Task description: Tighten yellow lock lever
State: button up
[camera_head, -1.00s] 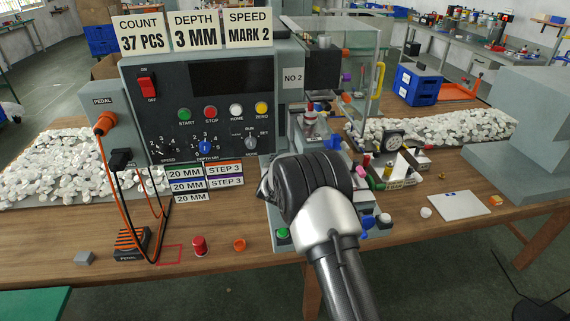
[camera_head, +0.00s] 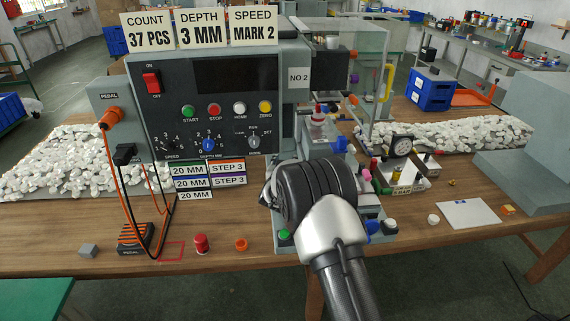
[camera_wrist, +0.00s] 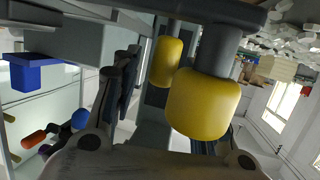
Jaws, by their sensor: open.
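In the wrist view a large yellow cylindrical grip (camera_wrist: 203,103) on a dark stem fills the middle, close to the camera. A second, smaller yellow grip (camera_wrist: 167,62) is just behind it to the left. I cannot tell which one is the lock lever. My gripper (camera_wrist: 170,105) is open, with its left finger apart from the yellow grips. The right finger is mostly hidden behind the large grip, so contact there cannot be told. In the head view my dark wrist hides the gripper and both grips in front of the pad printer (camera_head: 215,115).
A yellow guard handle (camera_head: 388,83) stands at the back right of the printer. A dial gauge fixture (camera_head: 401,147) and a white card (camera_head: 467,214) lie to the right. A pedal (camera_head: 135,240), a red cylinder (camera_head: 201,243) and an orange ring (camera_head: 241,245) sit at the front left.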

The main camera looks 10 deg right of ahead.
jog(key=shift+s, duration=0.1)
jog(key=v, duration=1.1)
jog(key=shift+s, duration=0.4)
jog(key=shift+a+r, duration=0.1)
